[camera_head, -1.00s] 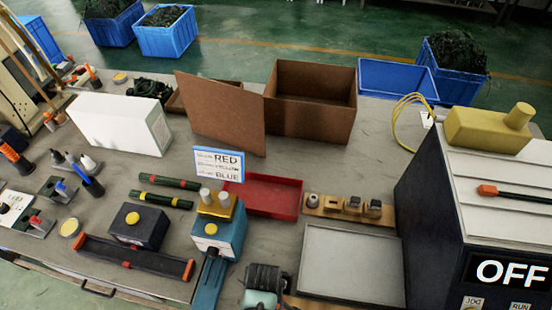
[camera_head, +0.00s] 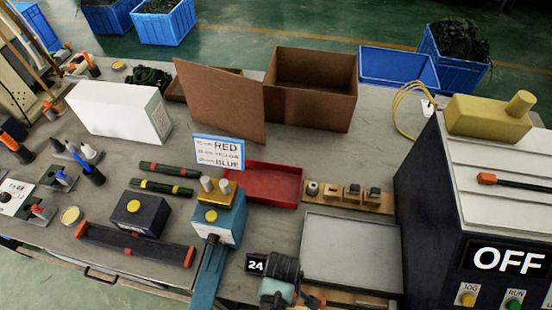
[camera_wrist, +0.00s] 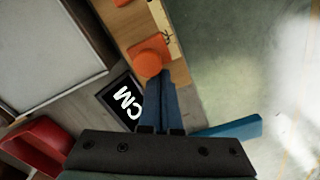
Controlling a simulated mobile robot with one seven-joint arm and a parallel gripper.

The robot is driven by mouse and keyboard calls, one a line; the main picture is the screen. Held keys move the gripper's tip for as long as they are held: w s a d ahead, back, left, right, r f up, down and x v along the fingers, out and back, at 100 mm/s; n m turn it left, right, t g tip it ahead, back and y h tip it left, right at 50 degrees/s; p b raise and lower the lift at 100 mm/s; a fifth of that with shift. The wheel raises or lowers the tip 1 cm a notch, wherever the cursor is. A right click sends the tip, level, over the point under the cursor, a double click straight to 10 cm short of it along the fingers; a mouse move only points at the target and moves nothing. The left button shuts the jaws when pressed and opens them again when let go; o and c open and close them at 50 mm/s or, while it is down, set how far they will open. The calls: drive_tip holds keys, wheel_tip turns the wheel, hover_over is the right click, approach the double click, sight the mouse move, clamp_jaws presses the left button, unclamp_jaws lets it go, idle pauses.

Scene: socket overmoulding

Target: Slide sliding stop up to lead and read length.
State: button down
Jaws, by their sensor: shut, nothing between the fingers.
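An orange stop (camera_wrist: 150,56) with a rounded knob sits on a wooden strip with scale marks in the wrist view. My gripper (camera_wrist: 158,85) is shut and empty. Its fingertips are at the knob's near edge; whether they touch it I cannot tell. A black display (camera_wrist: 124,101) beside the strip shows "CM" here, and the head view shows "24" on it (camera_head: 256,265). In the head view my gripper (camera_head: 283,285) is at the bottom edge, with part of the wooden gauge (camera_head: 350,298) to its right. I cannot make out a lead against the stop.
A grey tray (camera_head: 350,255) lies just behind the gauge. A teal device (camera_head: 222,222) with a long rail stands to the left, and a red tray (camera_head: 275,183) behind. The dark machine marked OFF (camera_head: 425,220) blocks the right side.

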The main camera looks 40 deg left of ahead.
sight(297, 295)
drive_tip(key=shift+w+d, duration=0.35)
drive_tip(key=shift+d, duration=0.3)
drive_tip(key=shift+w+d, duration=0.4)
drive_tip(key=shift+d, duration=0.25)
drive_tip(key=shift+w+d, duration=0.35)
drive_tip(key=shift+d, duration=0.3)
drive_tip(key=shift+d, duration=0.1)
drive_tip(key=shift+s, duration=0.1)
drive_tip(key=shift+s+a, duration=0.25)
drive_tip(key=shift+a, duration=0.4)
wheel_tip(297, 295, up, 7)
drive_tip(key=p, duration=0.7)
drive_tip(key=shift+a+r+p, duration=0.1)
drive_tip(key=shift+p, duration=0.25)
